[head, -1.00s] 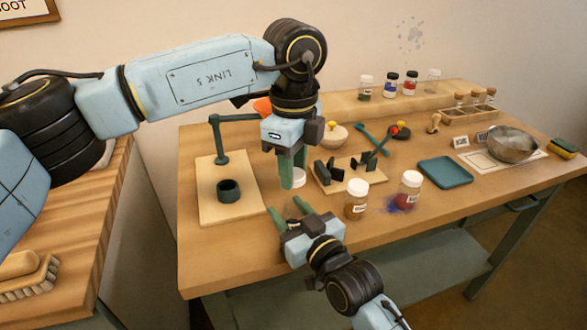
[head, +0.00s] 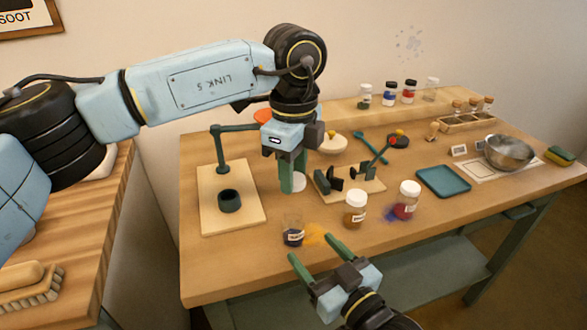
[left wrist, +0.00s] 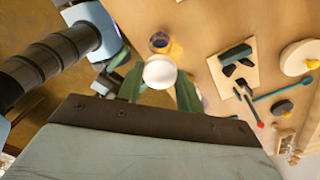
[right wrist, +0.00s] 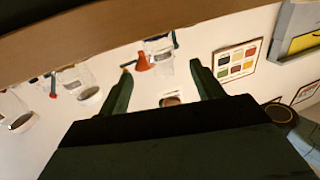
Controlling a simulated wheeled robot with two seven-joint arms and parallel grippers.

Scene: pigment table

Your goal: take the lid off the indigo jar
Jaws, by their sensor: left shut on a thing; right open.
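The indigo jar (head: 293,232) stands upright and uncovered near the table's front edge, clear glass with dark blue inside. Its open mouth also shows in the left wrist view (left wrist: 158,42). My left gripper (head: 292,180) is shut on the white round lid (head: 299,182) and holds it above the table, behind the jar and apart from it. The lid sits between the fingertips in the left wrist view (left wrist: 160,72). My right gripper (head: 311,247) is open and empty, just to the right of and in front of the jar, not around it.
A jar of ochre (head: 355,210) and a jar of red (head: 406,200), both white-lidded, stand to the right. An orange powder stain (head: 318,235) lies beside the indigo jar. A board with a green stand and ring (head: 205,220) is at left. A teal tray (head: 443,182) lies farther right.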

